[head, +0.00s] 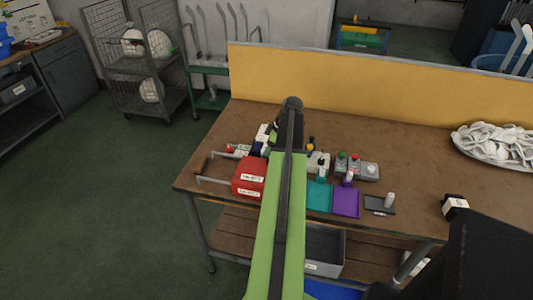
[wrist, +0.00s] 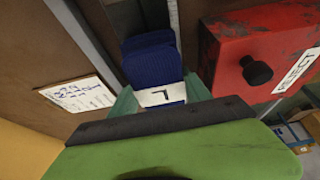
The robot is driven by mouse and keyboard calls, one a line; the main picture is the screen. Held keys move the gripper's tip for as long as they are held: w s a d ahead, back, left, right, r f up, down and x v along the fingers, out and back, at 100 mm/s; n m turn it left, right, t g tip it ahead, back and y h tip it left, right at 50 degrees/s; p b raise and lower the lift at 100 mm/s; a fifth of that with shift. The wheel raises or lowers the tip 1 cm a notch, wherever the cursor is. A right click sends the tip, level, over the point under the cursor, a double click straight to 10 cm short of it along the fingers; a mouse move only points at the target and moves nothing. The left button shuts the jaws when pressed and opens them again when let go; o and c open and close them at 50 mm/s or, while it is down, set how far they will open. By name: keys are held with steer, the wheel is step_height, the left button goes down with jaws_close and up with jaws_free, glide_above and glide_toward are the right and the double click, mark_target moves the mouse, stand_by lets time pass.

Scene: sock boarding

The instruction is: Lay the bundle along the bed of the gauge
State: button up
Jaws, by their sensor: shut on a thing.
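A dark blue knitted bundle (wrist: 152,62) with a white band marked with a dark sign is between the two pale teal fingers of my gripper (wrist: 162,96) in the wrist view. The gripper is shut on it at the band. The bundle's far end points away from the gripper, toward the space between two grey rails. The rails, which look like the gauge (wrist: 82,22), run on either side of it. I cannot tell whether the bundle touches the bed. In the head view my arm hides most of the gripper; the gauge's rails (head: 221,156) show at the table's left end.
A red REJECT box (wrist: 275,45) with a black knob stands close right of the bundle; it also shows in the head view (head: 249,177). A written card (wrist: 78,94) lies left. Teal (head: 318,197) and purple (head: 346,203) mats and small bottles are right of my arm.

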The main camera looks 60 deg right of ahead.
steer(key=shift+f, duration=0.25)
steer(key=o, duration=1.7)
steer(key=shift+r, duration=0.1)
steer(key=shift+c, duration=0.2)
steer(key=p+v, duration=0.3)
steer(key=v, duration=0.1)
steer(key=p+v, duration=0.7)
steer(key=p, duration=0.1)
steer(key=shift+w+r, duration=0.1)
steer(key=shift+r, duration=0.4)
steer(key=shift+s+r, duration=0.25)
steer(key=shift+f, duration=0.1)
